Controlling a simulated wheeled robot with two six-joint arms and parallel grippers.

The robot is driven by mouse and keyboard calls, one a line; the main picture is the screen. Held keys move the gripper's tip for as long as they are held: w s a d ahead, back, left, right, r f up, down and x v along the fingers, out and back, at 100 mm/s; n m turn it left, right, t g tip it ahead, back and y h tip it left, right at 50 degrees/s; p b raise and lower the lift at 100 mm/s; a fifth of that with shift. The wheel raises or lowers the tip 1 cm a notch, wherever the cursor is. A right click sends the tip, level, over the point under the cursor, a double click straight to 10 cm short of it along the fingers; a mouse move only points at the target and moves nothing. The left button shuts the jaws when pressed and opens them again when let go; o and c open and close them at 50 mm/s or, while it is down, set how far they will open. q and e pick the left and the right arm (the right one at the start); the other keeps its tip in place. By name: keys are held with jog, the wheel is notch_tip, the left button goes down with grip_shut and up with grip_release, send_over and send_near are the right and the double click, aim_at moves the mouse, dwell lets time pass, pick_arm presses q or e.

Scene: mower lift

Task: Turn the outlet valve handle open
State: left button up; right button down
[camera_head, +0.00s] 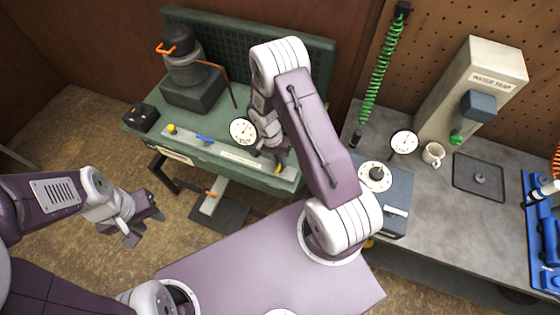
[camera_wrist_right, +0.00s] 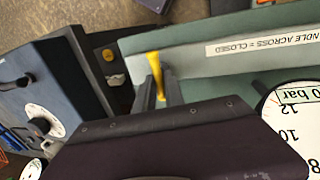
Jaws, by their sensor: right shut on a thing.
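The yellow valve handle (camera_wrist_right: 154,64) is at the green bench's front, beside a strip reading "...NDLE ACROSS = CLOSED" (camera_wrist_right: 262,42). In the right wrist view it appears roughly square to that strip, but how far it is turned I cannot tell. My right gripper (camera_wrist_right: 161,92) is shut on the handle, one dark finger on each side. In the head view this gripper (camera_head: 272,160) is at the bench front, and the handle is mostly hidden by it. My left gripper (camera_head: 146,225) is open and empty, out over the floor, well left of the handle.
A round gauge (camera_head: 243,130) stands close left of my right gripper. A blue lever (camera_head: 204,138) and yellow knob (camera_head: 171,129) are further left on the green bench (camera_head: 150,133). A grey workbench (camera_head: 440,203) with a dial box (camera_head: 395,190) stands to the right.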

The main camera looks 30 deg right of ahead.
dwell(0.4)
jog(key=c, duration=1.4)
grip_release()
jog(key=shift+c, duration=0.2)
notch_tip(320, 180, up, 9)
jog(key=w+a+b, duration=0.1)
jog(key=shift+w, duration=0.25)
jog(key=shift+f, duration=0.1)
